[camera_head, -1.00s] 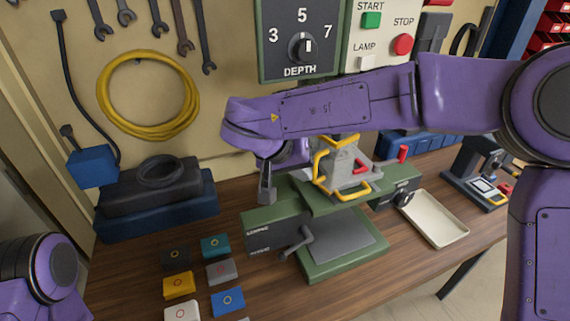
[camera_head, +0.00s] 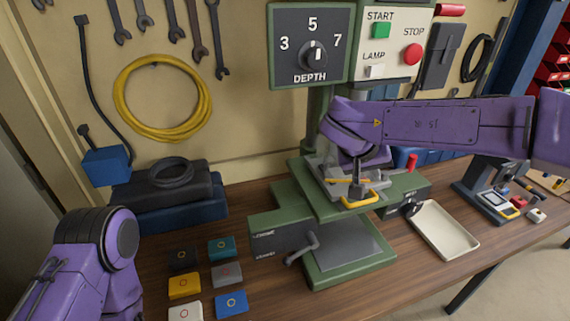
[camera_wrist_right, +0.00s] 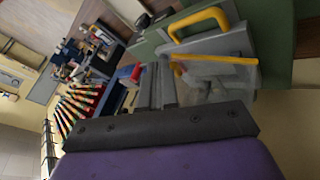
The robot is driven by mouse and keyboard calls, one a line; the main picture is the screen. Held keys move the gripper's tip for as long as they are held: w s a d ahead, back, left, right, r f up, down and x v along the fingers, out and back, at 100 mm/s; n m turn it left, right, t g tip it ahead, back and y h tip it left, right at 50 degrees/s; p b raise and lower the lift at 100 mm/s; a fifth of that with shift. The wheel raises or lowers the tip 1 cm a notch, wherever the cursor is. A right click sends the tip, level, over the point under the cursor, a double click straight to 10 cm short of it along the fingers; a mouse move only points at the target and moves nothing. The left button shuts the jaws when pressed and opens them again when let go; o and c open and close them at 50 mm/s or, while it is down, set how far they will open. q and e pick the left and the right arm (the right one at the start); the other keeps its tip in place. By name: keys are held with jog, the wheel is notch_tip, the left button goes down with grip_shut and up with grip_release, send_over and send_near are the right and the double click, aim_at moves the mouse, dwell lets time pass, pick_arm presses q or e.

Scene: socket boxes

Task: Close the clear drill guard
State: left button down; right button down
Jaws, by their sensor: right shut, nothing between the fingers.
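The drill guard's yellow handle (camera_head: 360,201) shows at the front of the green drill press, above its base. In the right wrist view the yellow handle (camera_wrist_right: 202,20) and a yellow bar stand beside a grey, partly see-through panel (camera_wrist_right: 212,84). My right gripper (camera_head: 357,192) is shut and empty, pointing down right by the yellow parts; whether it touches them I cannot tell. In the wrist view its fingers (camera_wrist_right: 156,86) lie together, left of the panel. My right wrist hides much of the guard, so how far it is swung I cannot tell. My left gripper is out of view.
The green drill press (camera_head: 350,255) has a grey plate and a crank. Several coloured boxes (camera_head: 222,273) sit at front left. A depth dial panel (camera_head: 310,45) and a start/stop panel stand behind.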

jog(key=w+d+n, duration=0.1)
jog(key=w+d, duration=0.3)
jog(key=shift+d+n+t+y, duration=0.3)
jog(key=shift+d+t+y, duration=0.05)
jog(key=shift+t+y, duration=0.05)
jog(key=shift+s, duration=0.1)
dwell(0.3)
